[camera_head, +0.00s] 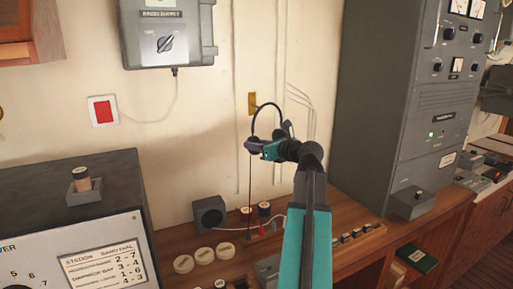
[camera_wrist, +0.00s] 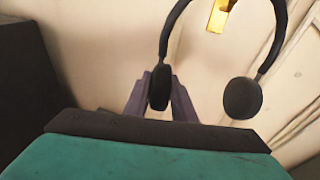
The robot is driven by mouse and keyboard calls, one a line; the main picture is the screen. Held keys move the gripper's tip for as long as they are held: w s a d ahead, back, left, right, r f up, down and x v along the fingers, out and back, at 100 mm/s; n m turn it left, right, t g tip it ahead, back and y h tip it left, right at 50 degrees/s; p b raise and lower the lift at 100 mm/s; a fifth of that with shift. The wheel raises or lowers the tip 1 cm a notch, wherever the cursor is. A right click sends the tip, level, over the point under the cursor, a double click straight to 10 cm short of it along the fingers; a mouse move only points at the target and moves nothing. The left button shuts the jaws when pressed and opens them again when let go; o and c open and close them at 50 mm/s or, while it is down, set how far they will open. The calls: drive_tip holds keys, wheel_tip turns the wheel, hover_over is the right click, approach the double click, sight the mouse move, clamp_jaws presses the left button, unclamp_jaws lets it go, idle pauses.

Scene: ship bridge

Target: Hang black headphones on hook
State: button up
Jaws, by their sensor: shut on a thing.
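The black headphones (camera_wrist: 242,97) are held up off the desk in front of the wall, with the band arching above the two ear cups. My gripper (camera_wrist: 160,98) is shut on the left ear cup, and the right ear cup hangs free. In the head view my gripper (camera_head: 250,147) and the headphones' band (camera_head: 267,104) are seen against the wall. The brass hook (camera_head: 252,103) is on the wall just left of the band's top. In the wrist view the hook (camera_wrist: 219,14) shows at the top edge, within the band's arch. Whether the band touches it I cannot tell.
Below is a wooden desk (camera_head: 345,262) with a small dark speaker box (camera_head: 209,215) and several round cream knobs. A tall grey cabinet (camera_head: 395,100) stands to the right. Thin conduits run down the wall.

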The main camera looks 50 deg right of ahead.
drive_tip(key=shift+w+d+f+b, duration=0.1)
drive_tip(key=shift+w+d+b, duration=0.15)
drive_tip(key=shift+w, duration=0.25)
drive_tip(key=shift+w+d+f+b, duration=0.1)
drive_tip(key=shift+w+d+b, duration=0.15)
drive_tip(key=shift+w, duration=0.3)
drive_tip(key=shift+w+d+b, duration=0.15)
drive_tip(key=shift+w+b, duration=0.15)
drive_tip(key=shift+w, duration=0.2)
drive_tip(key=shift+w+d+p, duration=0.1)
drive_tip(key=shift+w+p, duration=0.2)
drive_tip(key=shift+p, duration=0.2)
drive_tip(key=shift+p, duration=0.5)
idle(1.3)
drive_tip(key=shift+w+d+f, duration=0.1)
drive_tip(key=shift+w+d, duration=0.3)
drive_tip(key=shift+w, duration=0.45)
idle(0.4)
drive_tip(key=shift+w+d+f+p, duration=0.25)
drive_tip(key=shift+w+f+p, duration=0.25)
drive_tip(key=shift+w+p, duration=0.25)
idle(2.1)
